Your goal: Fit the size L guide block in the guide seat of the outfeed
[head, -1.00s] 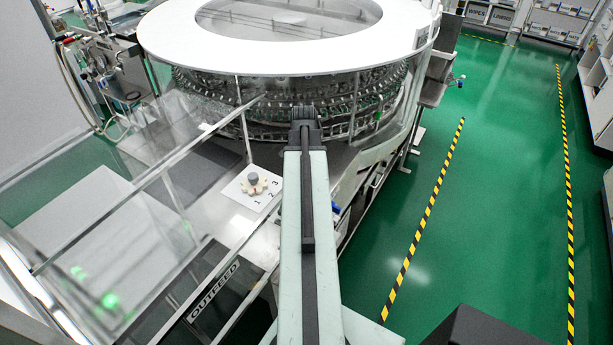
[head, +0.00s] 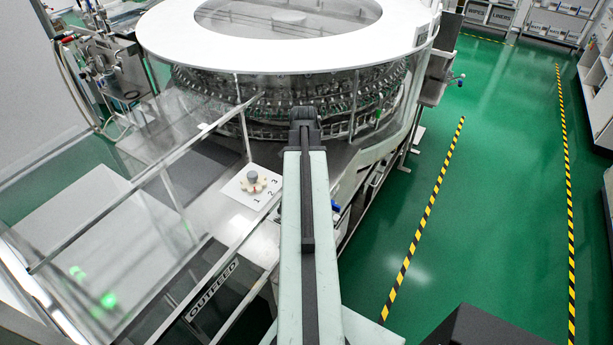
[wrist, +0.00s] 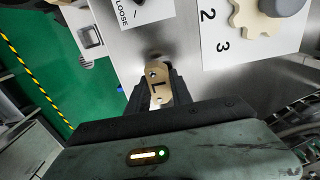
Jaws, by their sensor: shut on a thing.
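The size L guide block (wrist: 158,86) is a small tan piece with a dark letter L and a round hole near its far end. In the wrist view my gripper (wrist: 158,93) is shut on it, with a dark finger on each side. The block is over the bare metal deck of the outfeed (wrist: 180,60); I cannot tell whether it touches it. A dark patch shows just beyond the block's far end, and I cannot tell whether it is the guide seat. In the head view my own arm hides the gripper and block.
A white plate numbered 1 to 3 (head: 236,190) carries a tan star knob (head: 252,183) with a grey cap, left of my arm. A LOOSE label (wrist: 125,15) and a square metal fitting (wrist: 89,36) lie near the deck edge. Clear guard panels (head: 110,165) stand left.

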